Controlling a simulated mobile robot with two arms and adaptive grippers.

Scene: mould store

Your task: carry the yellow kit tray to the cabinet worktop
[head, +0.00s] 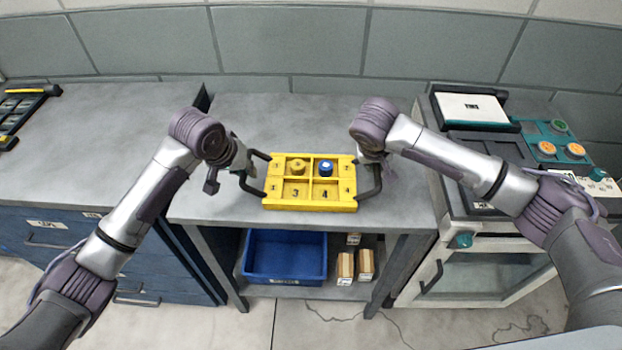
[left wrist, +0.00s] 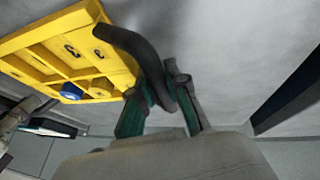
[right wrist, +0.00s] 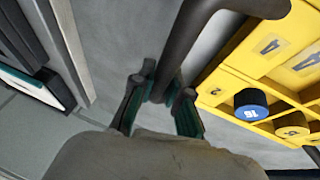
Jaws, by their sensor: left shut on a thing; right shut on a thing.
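The yellow kit tray (head: 310,205) is level over the front of the middle grey table (head: 290,115); I cannot tell whether it touches the top. It has numbered compartments, with a yellow round piece (head: 297,166) and a blue round piece (head: 326,168) in the back ones. A dark handle stands at each end. My left gripper (head: 244,170) is shut on the left handle, seen in the left wrist view (left wrist: 150,65). My right gripper (head: 371,165) is shut on the right handle, seen in the right wrist view (right wrist: 185,40).
A grey worktop (head: 90,140) over blue drawers (head: 60,250) stands at left, mostly clear, with a dark rack (head: 22,108) at its far left. A blue bin (head: 285,257) and small boxes (head: 355,265) sit on the lower shelf. Equipment (head: 475,140) fills the right unit.

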